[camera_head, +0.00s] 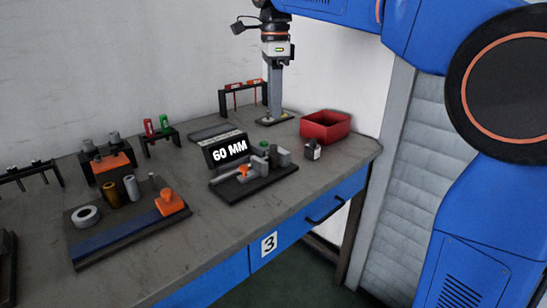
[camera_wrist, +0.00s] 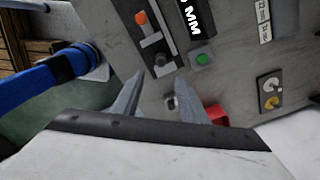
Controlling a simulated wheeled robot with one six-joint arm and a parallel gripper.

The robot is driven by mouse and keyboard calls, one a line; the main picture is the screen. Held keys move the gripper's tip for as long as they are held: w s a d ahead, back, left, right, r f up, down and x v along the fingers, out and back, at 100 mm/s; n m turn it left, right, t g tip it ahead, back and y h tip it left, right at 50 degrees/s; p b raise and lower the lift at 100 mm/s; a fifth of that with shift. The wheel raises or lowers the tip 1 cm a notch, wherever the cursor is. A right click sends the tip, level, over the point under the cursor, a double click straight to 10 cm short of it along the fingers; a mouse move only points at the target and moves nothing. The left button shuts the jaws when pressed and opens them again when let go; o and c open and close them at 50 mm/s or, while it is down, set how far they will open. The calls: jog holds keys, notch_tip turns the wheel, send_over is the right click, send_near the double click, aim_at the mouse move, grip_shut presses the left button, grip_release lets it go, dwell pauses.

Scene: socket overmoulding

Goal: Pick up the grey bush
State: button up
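A grey cylinder (camera_head: 132,188), which looks like the grey bush, stands upright on the blue-and-dark board (camera_head: 118,238) at the front left. Beside it stand a brass cylinder (camera_head: 110,195) and a pale ring (camera_head: 87,217). Other grey cylinders stand on a rack (camera_head: 108,168) behind, so I cannot be sure which is meant. My gripper (camera_head: 272,108) is far to the right of the board, pointing down over the back of the bench. In the wrist view my gripper (camera_wrist: 160,77) has its fingers apart with nothing held. The board is not in the wrist view.
A "60 MM" sign (camera_head: 230,149) and a fixture with a green button (camera_head: 264,145) stand mid-bench. A red bin (camera_head: 326,125) and a small dark block (camera_head: 312,150) are at the right. A green-and-red rack (camera_head: 158,130) stands behind. The front-middle bench (camera_head: 205,225) is bare.

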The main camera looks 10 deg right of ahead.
aim_at(274, 145)
notch_tip(274, 145, down, 11)
jog(key=shift+w+a+f, duration=0.1)
grip_shut()
dwell(0.6)
